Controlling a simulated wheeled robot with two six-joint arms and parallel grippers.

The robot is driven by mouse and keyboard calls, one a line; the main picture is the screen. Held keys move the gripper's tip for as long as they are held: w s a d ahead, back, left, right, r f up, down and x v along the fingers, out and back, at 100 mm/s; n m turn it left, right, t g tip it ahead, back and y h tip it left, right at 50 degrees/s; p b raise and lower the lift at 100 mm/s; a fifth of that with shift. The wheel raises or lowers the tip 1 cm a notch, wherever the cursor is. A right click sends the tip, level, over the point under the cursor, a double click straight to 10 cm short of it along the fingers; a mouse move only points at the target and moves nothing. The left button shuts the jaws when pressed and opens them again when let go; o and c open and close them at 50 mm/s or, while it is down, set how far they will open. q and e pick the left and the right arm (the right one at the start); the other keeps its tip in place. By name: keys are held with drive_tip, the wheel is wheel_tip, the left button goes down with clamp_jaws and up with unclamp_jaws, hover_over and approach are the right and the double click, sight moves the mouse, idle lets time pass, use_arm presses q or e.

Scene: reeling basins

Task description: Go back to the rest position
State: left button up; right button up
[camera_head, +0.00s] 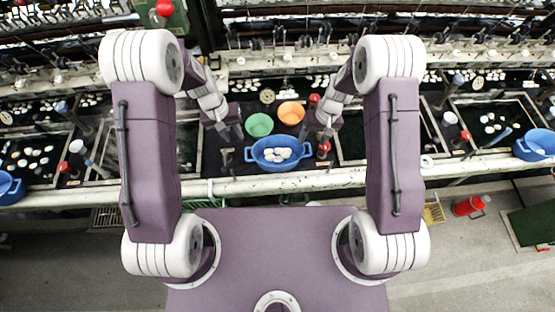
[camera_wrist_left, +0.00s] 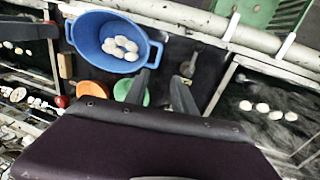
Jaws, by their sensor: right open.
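My left gripper (camera_head: 230,133) hangs over the reeling bench, left of the green bowl. In the left wrist view its two fingers (camera_wrist_left: 160,88) are apart with nothing between them. My right gripper (camera_head: 318,133) is open, right of the orange bowl and near the right side of the blue basin. The blue basin (camera_head: 262,163) with two handles sits at the bench's front and holds several white cocoons (camera_head: 277,154). It also shows in the left wrist view (camera_wrist_left: 88,55). The green bowl (camera_head: 259,125) and the orange bowl (camera_head: 291,113) stand behind it.
Water troughs (camera_head: 30,158) with floating cocoons lie on both sides. A pale pipe (camera_head: 330,180) runs along the bench front. Other blue basins stand at far left (camera_head: 8,188) and far right (camera_head: 535,146). A red extinguisher (camera_head: 470,205) is on the floor at right.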

drive_tip(key=shift+d+r, duration=0.15)
drive_tip(key=shift+r, duration=0.55)
drive_tip(key=shift+d+r, duration=0.1)
drive_tip(key=shift+r, duration=0.55)
